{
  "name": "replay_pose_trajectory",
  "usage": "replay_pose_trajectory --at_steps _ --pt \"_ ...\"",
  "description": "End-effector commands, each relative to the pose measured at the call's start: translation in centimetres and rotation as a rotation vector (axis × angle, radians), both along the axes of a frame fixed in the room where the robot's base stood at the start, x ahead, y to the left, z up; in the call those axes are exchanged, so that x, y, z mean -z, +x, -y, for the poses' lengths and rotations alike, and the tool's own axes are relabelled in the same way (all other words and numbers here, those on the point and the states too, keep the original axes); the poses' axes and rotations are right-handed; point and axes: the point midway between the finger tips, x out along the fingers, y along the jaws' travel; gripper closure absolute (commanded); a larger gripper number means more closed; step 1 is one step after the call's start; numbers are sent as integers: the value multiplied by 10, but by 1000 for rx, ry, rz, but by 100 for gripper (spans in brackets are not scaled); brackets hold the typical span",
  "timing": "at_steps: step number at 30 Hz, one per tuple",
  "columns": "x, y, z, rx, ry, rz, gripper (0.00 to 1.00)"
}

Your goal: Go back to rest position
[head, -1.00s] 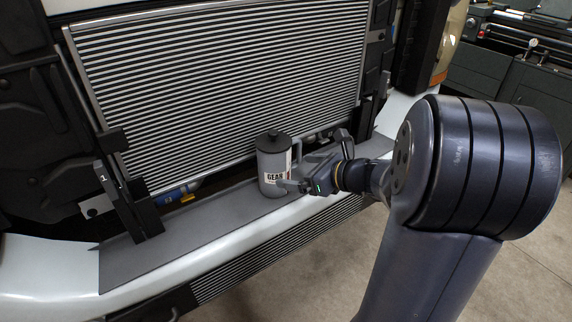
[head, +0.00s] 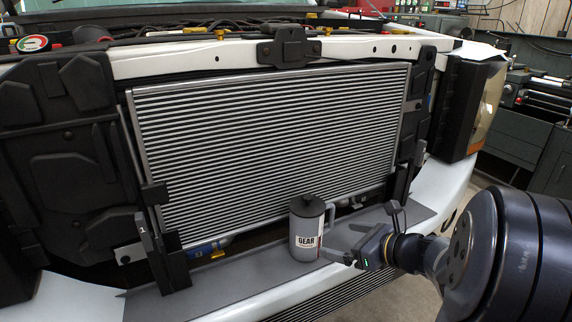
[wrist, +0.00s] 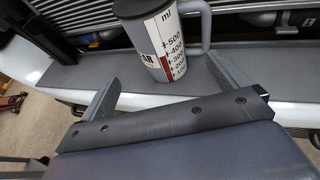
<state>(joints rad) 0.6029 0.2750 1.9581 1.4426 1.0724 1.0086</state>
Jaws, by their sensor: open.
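My gripper (head: 350,257) is at the lower right in the head view, beside the mug on the bumper ledge. In the wrist view my gripper (wrist: 165,85) has its two fingers spread wide, with nothing between their tips. The grey measuring mug (head: 306,232) has a black lid, a white "GEAR" label and a handle on its right. It stands upright on the ledge.
The dark grey ledge mat (head: 225,283) lies along the white bumper (head: 450,192). The finned radiator (head: 265,140) stands behind the mug. A black upright bracket (head: 168,262) is left of the mug. A workbench with machinery (head: 530,110) is at the far right.

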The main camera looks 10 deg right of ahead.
Motion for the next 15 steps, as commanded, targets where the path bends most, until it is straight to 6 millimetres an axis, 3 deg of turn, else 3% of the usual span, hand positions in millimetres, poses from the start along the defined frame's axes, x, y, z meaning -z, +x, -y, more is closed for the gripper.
replay_pose_trajectory --at_steps 15 --pt "39 69 -52 -4 0 -1 4"
